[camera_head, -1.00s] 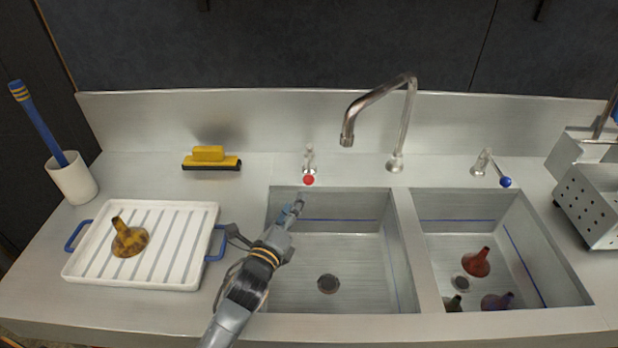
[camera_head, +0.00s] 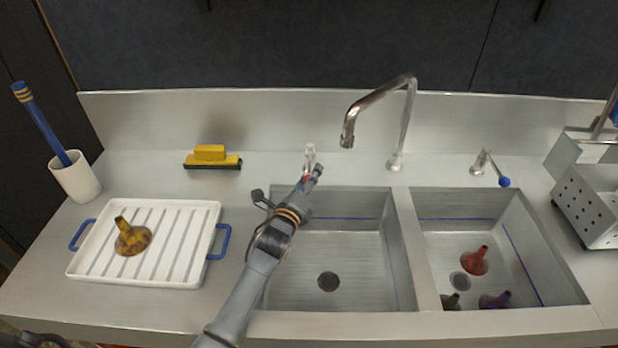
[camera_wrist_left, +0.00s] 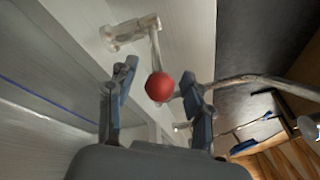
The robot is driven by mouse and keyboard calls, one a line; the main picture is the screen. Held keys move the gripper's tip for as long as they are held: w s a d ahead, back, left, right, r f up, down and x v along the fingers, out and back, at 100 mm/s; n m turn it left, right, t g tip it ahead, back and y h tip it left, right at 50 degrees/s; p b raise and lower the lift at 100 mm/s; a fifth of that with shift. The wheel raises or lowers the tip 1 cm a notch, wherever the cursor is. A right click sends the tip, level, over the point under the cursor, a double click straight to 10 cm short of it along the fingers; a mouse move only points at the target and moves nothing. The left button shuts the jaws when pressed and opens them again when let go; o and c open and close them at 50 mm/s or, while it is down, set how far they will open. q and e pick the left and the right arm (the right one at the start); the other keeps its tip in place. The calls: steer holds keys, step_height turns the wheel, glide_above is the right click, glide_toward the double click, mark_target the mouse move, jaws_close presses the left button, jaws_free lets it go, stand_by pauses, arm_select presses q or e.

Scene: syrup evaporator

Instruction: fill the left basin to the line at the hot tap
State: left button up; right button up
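The hot tap (camera_head: 310,156) stands behind the left basin (camera_head: 350,262); its red knob is mostly hidden by my gripper in the head view. In the left wrist view, the red knob (camera_wrist_left: 159,87) sits between the two fingers of my left gripper (camera_wrist_left: 160,79), with gaps at both sides. My left gripper also shows in the head view (camera_head: 311,179), at the basin's back left corner. The left basin has a blue line (camera_head: 345,218) on its back wall and a dark drain (camera_head: 328,281); I see no water. My right gripper is out of view.
The steel spout (camera_head: 372,102) curves toward the left basin. The blue-knobbed tap (camera_head: 490,165) stands behind the right basin, which holds several funnels.

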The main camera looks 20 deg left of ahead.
arm_select(q)
jaws_close()
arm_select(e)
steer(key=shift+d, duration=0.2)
